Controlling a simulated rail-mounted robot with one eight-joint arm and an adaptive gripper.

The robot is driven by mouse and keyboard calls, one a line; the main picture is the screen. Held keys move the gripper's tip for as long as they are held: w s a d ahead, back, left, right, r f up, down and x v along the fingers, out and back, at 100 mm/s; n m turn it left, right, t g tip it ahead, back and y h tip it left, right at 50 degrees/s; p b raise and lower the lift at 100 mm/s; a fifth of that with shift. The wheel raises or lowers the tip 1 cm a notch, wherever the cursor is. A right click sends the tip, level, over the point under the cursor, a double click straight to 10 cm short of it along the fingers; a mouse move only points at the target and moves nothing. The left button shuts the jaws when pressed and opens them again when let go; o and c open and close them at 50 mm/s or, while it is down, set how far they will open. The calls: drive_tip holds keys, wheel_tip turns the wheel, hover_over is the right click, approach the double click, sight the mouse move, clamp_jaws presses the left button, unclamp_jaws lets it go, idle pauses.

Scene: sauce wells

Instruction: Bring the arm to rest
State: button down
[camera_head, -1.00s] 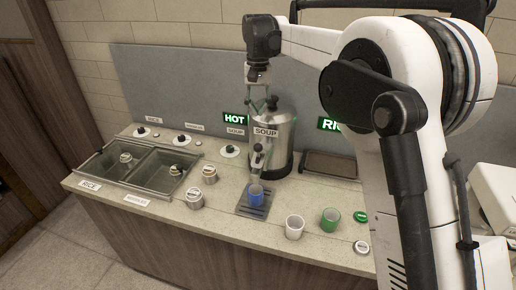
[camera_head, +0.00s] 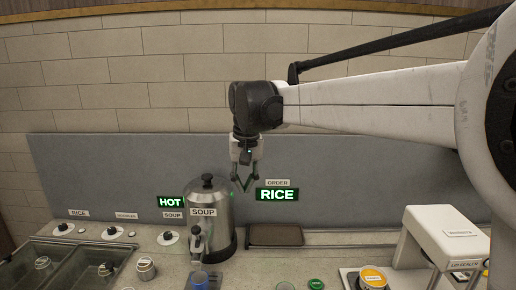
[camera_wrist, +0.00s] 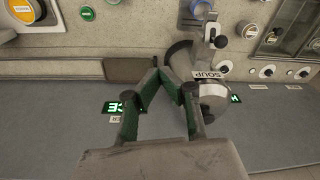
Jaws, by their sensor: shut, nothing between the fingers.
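My gripper (camera_head: 244,188) hangs from my raised arm in front of the grey back panel (camera_head: 110,165), pointing down. It is just right of and above the steel soup urn (camera_head: 216,240), beside the green RICE sign (camera_head: 277,195).
A lid sealer (camera_head: 440,240) and a yellow-topped tub (camera_head: 373,277) stand at the right. Covered wells (camera_head: 70,262) are at the left. A blue cup (camera_head: 200,279) sits below the urn's tap. A dark tray (camera_head: 275,235) lies right of the urn.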

drive_tip(key=s+d+t+b, duration=0.2)
drive_tip(key=s+d, duration=0.5)
drive_tip(key=d, duration=0.2)
drive_tip(key=s+d+f+m+t+b, duration=0.1)
drive_tip(key=s+d+f+t+b, duration=0.1)
drive_tip(key=s+d+f, duration=0.5)
drive_tip(key=s+d+f+m+t+b, duration=0.1)
drive_tip(key=s+d+f, duration=0.6)
drive_tip(key=s, duration=0.7)
drive_tip(key=shift+d+f+t+h+b, duration=0.35)
drive_tip(key=shift+f+t+b, duration=0.2)
drive_tip(key=shift+f, duration=0.2)
